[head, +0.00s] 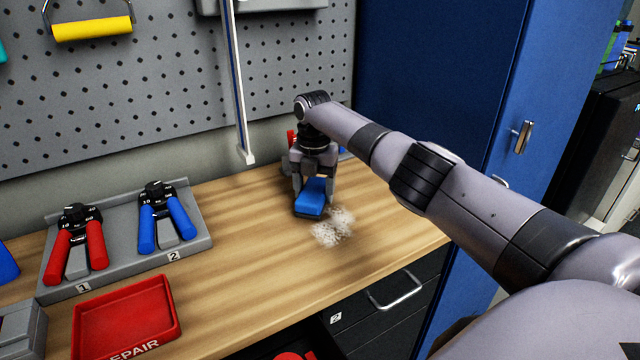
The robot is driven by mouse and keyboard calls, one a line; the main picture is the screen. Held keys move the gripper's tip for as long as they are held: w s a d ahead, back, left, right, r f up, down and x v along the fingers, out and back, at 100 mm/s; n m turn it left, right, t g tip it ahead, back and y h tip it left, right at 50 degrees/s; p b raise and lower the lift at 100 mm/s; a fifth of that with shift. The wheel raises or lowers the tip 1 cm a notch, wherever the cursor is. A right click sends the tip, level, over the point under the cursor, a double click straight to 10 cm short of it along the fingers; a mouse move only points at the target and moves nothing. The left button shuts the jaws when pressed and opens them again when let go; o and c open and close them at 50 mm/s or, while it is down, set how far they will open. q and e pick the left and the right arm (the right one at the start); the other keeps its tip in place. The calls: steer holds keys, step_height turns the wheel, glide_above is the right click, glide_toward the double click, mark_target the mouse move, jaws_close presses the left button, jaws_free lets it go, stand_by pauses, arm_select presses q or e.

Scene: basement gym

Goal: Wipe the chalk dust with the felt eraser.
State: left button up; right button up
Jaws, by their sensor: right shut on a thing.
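The felt eraser (311,198) is a blue block with a dark underside, low over the right part of the wooden bench. My right gripper (313,182) points down and is shut on it. Whether the eraser touches the bench top is hard to tell. The chalk dust (333,228) is a white speckled patch on the bench, just in front and to the right of the eraser. My left gripper is not in the picture.
A grey tray (118,262) holds red hand grips (76,245) and blue hand grips (161,222). A red REPAIR tray (125,318) sits in front. A blue cabinet (440,75) stands right of the bench (235,270). The bench between is clear.

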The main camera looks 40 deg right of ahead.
mark_target(323, 206)
steer(key=shift+s+a+r+p, duration=0.15)
steer(key=shift+s+p, duration=0.65)
steer(key=shift+p, duration=0.45)
steer(key=shift+s+f, duration=0.2)
steer(key=shift+s, duration=0.1)
steer(key=shift+s+a+f, duration=0.1)
steer(key=shift+s+a, duration=0.05)
steer(key=shift+s, duration=0.85)
steer(key=shift+s+a, duration=0.2)
steer(key=shift+s, duration=1.3)
steer(key=shift+s+a, duration=0.15)
steer(key=shift+s, duration=1.35)
steer(key=shift+s+a, duration=0.15)
steer(key=shift+s, duration=1.4)
steer(key=shift+s+a, duration=0.1)
steer(key=shift+s, duration=0.05)
